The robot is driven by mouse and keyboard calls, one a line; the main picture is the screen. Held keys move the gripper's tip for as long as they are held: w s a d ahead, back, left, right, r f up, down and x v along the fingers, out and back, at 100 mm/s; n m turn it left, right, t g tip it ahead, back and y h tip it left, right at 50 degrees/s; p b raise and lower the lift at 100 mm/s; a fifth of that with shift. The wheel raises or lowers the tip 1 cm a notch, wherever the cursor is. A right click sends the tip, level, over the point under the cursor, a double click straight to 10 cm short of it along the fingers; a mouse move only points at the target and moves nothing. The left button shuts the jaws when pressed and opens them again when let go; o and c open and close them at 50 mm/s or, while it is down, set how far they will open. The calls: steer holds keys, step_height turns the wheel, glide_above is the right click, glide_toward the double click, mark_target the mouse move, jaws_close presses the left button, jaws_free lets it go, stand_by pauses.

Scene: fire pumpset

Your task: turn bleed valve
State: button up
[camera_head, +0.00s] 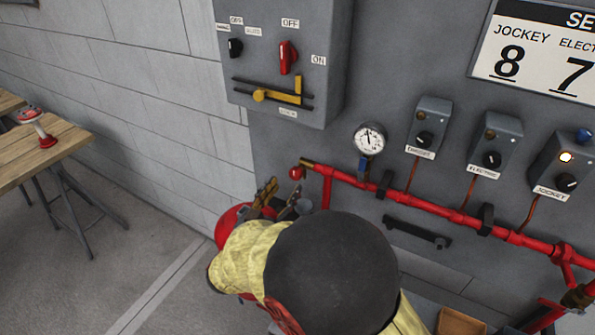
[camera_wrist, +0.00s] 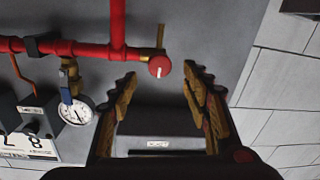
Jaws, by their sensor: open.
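The bleed valve is a small round red knob (camera_head: 296,173) at the left end of the red pipe, beside a brass fitting. In the wrist view the red knob (camera_wrist: 159,67) has a white mark on its face and sits at the level of the fingertips, between them in the picture. My gripper (camera_head: 279,197) is just below and left of the knob in the head view, partly hidden by my own arm. In the wrist view my gripper (camera_wrist: 160,78) is open, with brown ridged fingers and nothing held. I see no contact with the knob.
A pressure gauge (camera_head: 369,138) with a blue-handled valve stands right of the knob. The red pipe (camera_head: 420,203) runs right below several small switch boxes. A grey control cabinet (camera_head: 285,60) juts out above. A wooden table (camera_head: 40,150) stands far left; floor between is clear.

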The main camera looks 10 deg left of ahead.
mark_target(294, 176)
steer(key=shift+b+x, duration=0.3)
steer(key=shift+x, duration=3.55)
steer(key=shift+c, duration=1.4)
steer(key=c, duration=0.8)
steer(key=shift+c, duration=0.5)
